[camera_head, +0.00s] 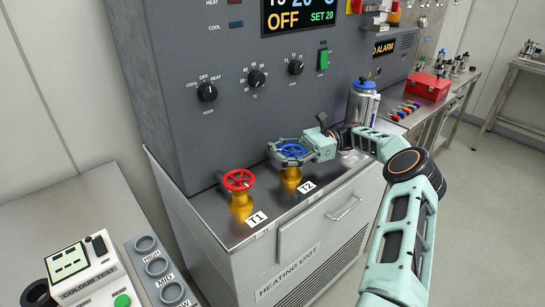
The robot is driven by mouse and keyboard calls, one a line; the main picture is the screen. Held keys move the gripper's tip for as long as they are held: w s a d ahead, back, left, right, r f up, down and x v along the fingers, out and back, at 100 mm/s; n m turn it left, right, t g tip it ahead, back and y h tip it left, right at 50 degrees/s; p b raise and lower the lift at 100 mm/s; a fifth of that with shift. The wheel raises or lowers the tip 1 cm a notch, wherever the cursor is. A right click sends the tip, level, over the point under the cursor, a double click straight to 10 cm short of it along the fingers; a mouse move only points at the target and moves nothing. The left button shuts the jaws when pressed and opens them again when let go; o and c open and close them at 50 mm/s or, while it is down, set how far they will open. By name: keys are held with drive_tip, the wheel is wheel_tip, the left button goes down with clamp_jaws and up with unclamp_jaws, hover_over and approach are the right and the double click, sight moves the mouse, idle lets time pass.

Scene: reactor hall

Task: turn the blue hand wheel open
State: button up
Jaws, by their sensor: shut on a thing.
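The blue hand wheel (292,151) sits on a yellow valve body (291,177) beside the label T2, on the steel top of the heating unit. My gripper (288,154) reaches in from the right, and its fingers are shut on the blue wheel. The fingers hide part of the wheel's rim. The wheel's exact turned angle cannot be told.
A red hand wheel (237,180) on a yellow valve marked T1 stands just left. The grey control panel (230,100) rises behind. A silver canister (362,102) stands right of my gripper. A red box (428,86) is farther back. A colour test device (85,275) is at lower left.

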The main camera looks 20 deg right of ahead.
drive_tip(key=shift+d, duration=0.2)
idle(0.3)
drive_tip(key=o, duration=1.4)
wheel_tip(320, 180, up, 10)
drive_tip(key=shift+r, duration=0.1)
